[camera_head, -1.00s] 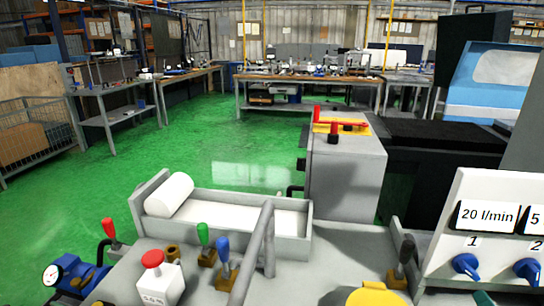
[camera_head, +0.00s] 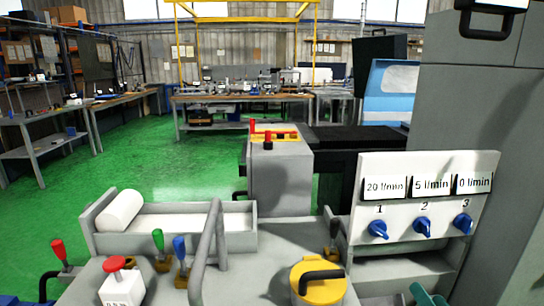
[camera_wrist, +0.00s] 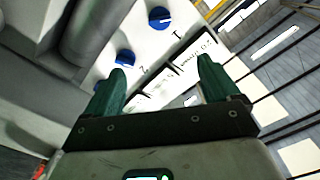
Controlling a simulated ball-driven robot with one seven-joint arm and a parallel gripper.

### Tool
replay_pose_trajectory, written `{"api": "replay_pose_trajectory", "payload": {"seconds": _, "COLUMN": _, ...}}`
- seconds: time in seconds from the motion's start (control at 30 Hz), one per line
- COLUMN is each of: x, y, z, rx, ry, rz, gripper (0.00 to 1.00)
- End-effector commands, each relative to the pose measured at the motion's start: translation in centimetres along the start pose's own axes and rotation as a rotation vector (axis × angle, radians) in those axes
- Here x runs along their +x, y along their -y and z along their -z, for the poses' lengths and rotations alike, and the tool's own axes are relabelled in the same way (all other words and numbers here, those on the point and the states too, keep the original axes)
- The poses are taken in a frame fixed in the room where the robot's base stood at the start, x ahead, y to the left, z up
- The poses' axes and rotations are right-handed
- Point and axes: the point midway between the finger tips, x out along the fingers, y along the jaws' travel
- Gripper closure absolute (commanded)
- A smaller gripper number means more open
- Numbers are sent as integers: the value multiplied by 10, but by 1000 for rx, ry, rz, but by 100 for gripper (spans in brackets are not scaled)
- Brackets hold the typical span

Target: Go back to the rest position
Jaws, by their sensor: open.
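My gripper (camera_wrist: 161,80) shows in the wrist view with its two green fingers spread apart and nothing between them. In the head view only the green tips of my gripper (camera_head: 428,296) show at the bottom edge, below the white flow panel (camera_head: 400,240). The panel carries blue knobs 1 (camera_head: 378,229), 2 (camera_head: 422,226) and 3 (camera_head: 462,224) under labels of 20, 5 and 0 l/min. In the wrist view, knob 1 (camera_wrist: 159,17) and knob 2 (camera_wrist: 125,57) lie beyond the fingers, apart from them as far as I can see.
A yellow cap with a black handle (camera_head: 318,282), a bent grey rail (camera_head: 208,245), coloured levers (camera_head: 180,250) and a red button (camera_head: 115,263) stand on the machine. A tall grey cabinet (camera_head: 480,110) rises at the right. Green floor (camera_head: 165,170) is open at left.

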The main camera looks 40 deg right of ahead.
Motion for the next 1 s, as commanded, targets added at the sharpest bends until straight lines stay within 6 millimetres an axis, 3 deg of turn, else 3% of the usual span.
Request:
{"api": "replay_pose_trajectory", "payload": {"seconds": 0.37, "x": 0, "y": 31, "z": -48, "rx": -61, "ry": 188, "rz": 49, "gripper": 11}}
{"api": "replay_pose_trajectory", "payload": {"seconds": 0.67, "x": -20, "y": 72, "z": -125, "rx": -182, "ry": 503, "rz": 109, "gripper": 11}}
{"api": "replay_pose_trajectory", "payload": {"seconds": 0.77, "x": -41, "y": 89, "z": -162, "rx": -259, "ry": 671, "rz": 131, "gripper": 11}}
{"api": "replay_pose_trajectory", "payload": {"seconds": 0.83, "x": -66, "y": 101, "z": -193, "rx": -340, "ry": 833, "rz": 142, "gripper": 11}}
{"api": "replay_pose_trajectory", "payload": {"seconds": 0.9, "x": -100, "y": 109, "z": -220, "rx": -443, "ry": 1010, "rz": 138, "gripper": 11}}
{"api": "replay_pose_trajectory", "payload": {"seconds": 1.0, "x": -149, "y": 110, "z": -240, "rx": -598, "ry": 1231, "rz": 103, "gripper": 11}}
